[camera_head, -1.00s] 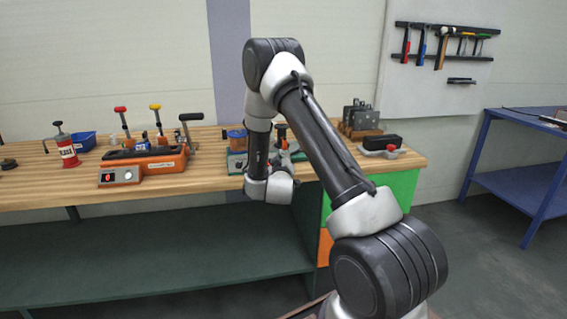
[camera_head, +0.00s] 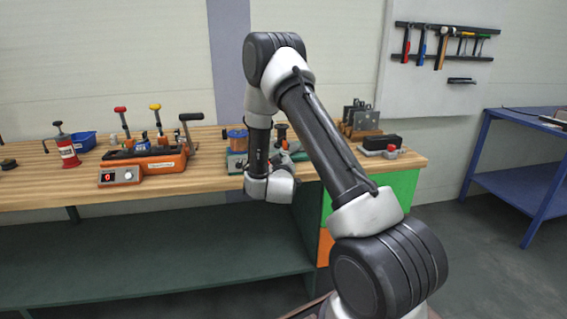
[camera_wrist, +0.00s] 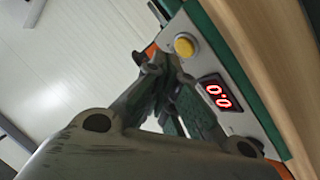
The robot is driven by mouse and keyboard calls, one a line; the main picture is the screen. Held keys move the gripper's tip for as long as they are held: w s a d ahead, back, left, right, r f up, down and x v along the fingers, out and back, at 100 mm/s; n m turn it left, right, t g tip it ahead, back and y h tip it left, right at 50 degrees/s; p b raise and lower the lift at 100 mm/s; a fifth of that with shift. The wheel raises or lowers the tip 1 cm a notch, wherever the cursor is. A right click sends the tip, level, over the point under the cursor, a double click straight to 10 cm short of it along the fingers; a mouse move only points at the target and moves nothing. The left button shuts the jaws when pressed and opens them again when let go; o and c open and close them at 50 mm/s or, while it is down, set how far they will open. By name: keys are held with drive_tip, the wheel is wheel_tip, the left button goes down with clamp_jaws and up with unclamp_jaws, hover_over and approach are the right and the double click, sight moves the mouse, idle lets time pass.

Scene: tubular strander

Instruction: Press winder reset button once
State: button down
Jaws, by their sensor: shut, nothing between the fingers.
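A round yellow button (camera_wrist: 185,45) sits on the pale front panel of the winder (camera_wrist: 203,66) in the wrist view, beside a red display (camera_wrist: 217,93) reading 0.0. My gripper (camera_wrist: 163,66) is shut and empty, its fingertips just below and left of the button in the picture. Whether they touch the panel cannot be told. In the head view the green-based winder (camera_head: 236,160) stands on the wooden bench, partly hidden behind my arm, and the button cannot be made out there.
On the bench (camera_head: 60,192), an orange device (camera_head: 150,163) with a red display and upright levers stands left of the winder. A black block with a red knob (camera_head: 391,148) is at the right. A dark knob (camera_wrist: 245,148) shows lower on the panel.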

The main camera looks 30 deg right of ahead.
drive_tip(key=s+r, duration=0.1)
drive_tip(key=s+a+r, duration=0.1)
drive_tip(key=s+r, duration=0.1)
drive_tip(key=shift+s+r, duration=0.2)
drive_tip(key=shift+r, duration=0.1)
idle(0.3)
idle(0.7)
